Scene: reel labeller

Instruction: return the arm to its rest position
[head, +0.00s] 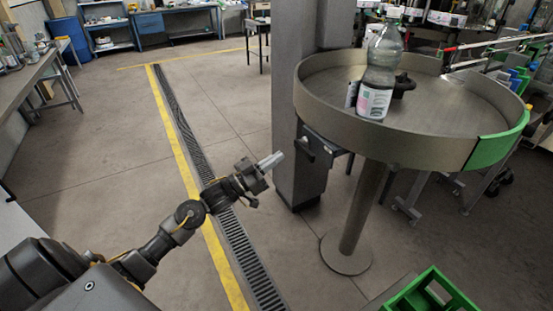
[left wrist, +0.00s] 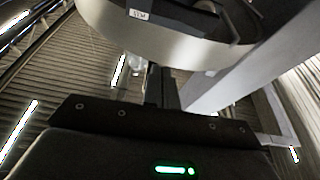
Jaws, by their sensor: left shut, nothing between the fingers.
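My left gripper (head: 270,162) is shut and empty in the head view. It hangs in the air over the floor, left of the grey column and apart from the round table. In the left wrist view its dark closed fingers (left wrist: 162,88) point up toward the underside of the round table. My left arm reaches in from the lower left of the head view. My right gripper is not in view.
A round metal table (head: 330,118) with a green rim section stands at the right. A clear labelled bottle (head: 376,90) stands on it. A grey column (head: 305,160) stands beside it. A green crate (head: 432,290) is at the lower right. The floor at left is open.

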